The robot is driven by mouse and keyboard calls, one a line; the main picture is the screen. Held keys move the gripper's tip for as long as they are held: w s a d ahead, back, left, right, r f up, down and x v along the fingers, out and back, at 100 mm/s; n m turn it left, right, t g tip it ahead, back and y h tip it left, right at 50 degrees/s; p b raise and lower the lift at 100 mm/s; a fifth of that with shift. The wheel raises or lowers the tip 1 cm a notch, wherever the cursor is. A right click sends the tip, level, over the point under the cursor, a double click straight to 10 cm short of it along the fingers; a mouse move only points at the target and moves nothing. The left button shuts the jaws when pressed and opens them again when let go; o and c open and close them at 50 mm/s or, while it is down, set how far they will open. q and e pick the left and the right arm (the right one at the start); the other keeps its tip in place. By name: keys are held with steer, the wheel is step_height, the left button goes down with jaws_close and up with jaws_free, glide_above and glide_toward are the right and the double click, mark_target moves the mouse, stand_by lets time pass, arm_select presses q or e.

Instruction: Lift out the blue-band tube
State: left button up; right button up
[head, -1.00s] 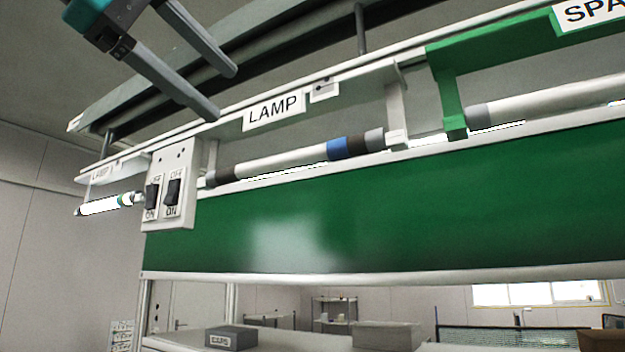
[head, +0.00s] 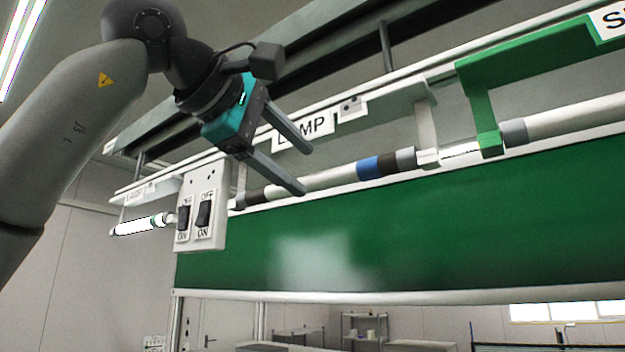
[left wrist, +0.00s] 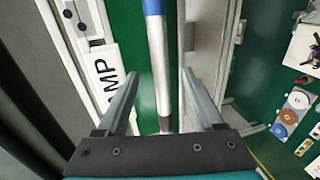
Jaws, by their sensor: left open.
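The blue-band tube (head: 332,179) lies lengthwise in the lamp holder above the green panel, a pale tube with dark end sections and a blue band near its right end. Its right end sits at a pale bracket (head: 427,140). My left gripper (head: 308,171) is open near the tube's left half, one finger overlapping it in the head view. In the left wrist view the tube (left wrist: 161,85) runs between the two spread fingers (left wrist: 161,72), touching neither as far as I can tell. Its depth between them is unclear. My right gripper is not in view.
A LAMP label (head: 318,127) is partly behind my fingers. A switch box (head: 203,210) with two switches stands left of the tube. A green bracket (head: 482,95) holds another tube (head: 570,121) at right. A small lit lamp (head: 140,225) hangs at far left.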

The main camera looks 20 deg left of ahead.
mark_target(313, 176)
arm_select(q)
steer(key=shift+x, duration=1.6)
steer(key=shift+s, duration=0.1)
steer(key=shift+c, duration=0.4)
jaws_close()
